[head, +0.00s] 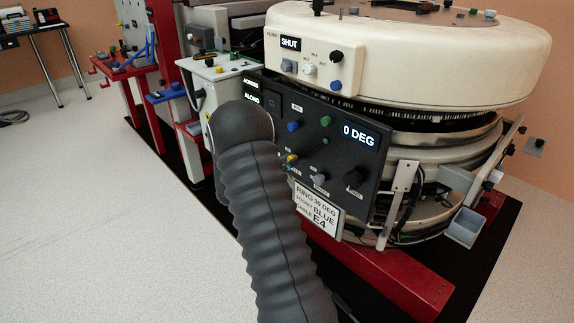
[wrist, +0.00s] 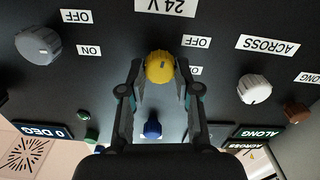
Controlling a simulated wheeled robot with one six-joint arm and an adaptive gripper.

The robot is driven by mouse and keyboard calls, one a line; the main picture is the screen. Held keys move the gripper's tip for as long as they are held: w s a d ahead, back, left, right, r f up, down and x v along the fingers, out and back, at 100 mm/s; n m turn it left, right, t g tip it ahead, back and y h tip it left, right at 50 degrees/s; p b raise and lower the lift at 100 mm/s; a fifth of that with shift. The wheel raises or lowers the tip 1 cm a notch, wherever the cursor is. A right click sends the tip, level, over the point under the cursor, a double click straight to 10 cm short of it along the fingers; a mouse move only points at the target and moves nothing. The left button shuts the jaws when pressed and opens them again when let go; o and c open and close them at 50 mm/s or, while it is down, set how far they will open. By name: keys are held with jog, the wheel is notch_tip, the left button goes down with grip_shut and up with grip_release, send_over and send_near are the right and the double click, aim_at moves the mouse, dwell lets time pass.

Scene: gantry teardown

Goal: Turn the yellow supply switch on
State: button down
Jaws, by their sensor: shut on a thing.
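The yellow supply switch (wrist: 159,67) is a round knob on a black panel, under a "24 V" label (wrist: 163,5) in the wrist view. An "OFF" label (wrist: 197,41) and a partly hidden "ON" label (wrist: 195,70) are beside it, upside down. My gripper (wrist: 160,76) has one finger on each side of the knob and is shut on it. Which label the knob points to is not clear. In the head view the yellow switch (head: 291,159) shows small beside my grey sleeved arm, which hides most of my gripper.
Close by in the wrist view are a blue knob (wrist: 152,129) between my fingers, a grey knob (wrist: 38,44), a white knob (wrist: 254,89), a brown knob (wrist: 296,112) and a green button (wrist: 91,136). The panel display (head: 359,136) reads "0 DEG".

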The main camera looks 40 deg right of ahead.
jog(key=shift+s+m+b, duration=0.15)
jog(key=shift+m+b, duration=6.05)
jog(key=shift+m, duration=2)
jog(key=shift+f+m, duration=0.1)
jog(key=shift+m, duration=0.2)
jog(key=c, duration=0.8)
grip_release()
